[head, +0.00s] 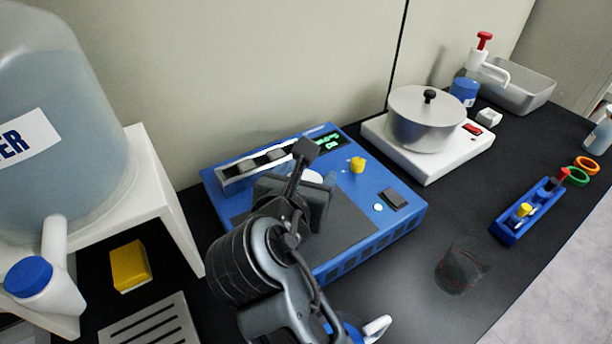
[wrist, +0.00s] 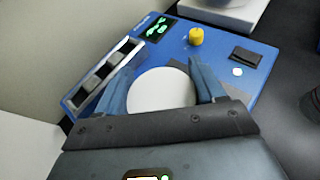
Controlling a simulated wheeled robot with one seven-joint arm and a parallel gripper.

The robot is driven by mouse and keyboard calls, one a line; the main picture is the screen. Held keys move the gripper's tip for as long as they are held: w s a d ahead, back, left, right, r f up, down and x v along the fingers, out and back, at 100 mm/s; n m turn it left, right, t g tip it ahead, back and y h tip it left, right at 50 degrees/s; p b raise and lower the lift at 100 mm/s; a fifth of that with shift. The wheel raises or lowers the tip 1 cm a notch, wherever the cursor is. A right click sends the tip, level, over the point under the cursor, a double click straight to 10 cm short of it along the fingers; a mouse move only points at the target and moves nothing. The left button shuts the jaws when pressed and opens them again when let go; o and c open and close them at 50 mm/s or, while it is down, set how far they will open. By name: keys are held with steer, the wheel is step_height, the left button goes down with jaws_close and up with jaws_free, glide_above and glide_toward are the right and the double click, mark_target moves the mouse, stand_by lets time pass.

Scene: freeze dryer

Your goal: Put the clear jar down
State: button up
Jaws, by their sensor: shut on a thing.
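My gripper (wrist: 166,66) is shut on the clear jar (wrist: 160,90), of which I see mainly a round white top between the two blue-grey fingers in the wrist view. Its sides are hidden. In the head view my gripper (head: 319,179) and a bit of the white top show over the blue machine (head: 395,225), with my arm covering much of them. I cannot tell whether the jar's bottom touches anything. The machine also fills the wrist view (wrist: 215,62).
A dark see-through cup (head: 462,265) stands on the black bench (head: 400,300) right of the machine. A blue tube rack (head: 520,222) is beyond it. A pot (head: 427,120) sits on a white hot plate (head: 448,160) behind. A large water jug (head: 60,190) stands left on a white stand (head: 165,190).

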steer(key=o, duration=1.2)
steer(key=shift+f, duration=0.1)
steer(key=shift+s+r, duration=0.2)
steer(key=shift+s, duration=0.05)
steer(key=v, duration=1.1)
steer(key=shift+s+r, duration=0.1)
steer(key=shift+s, duration=0.1)
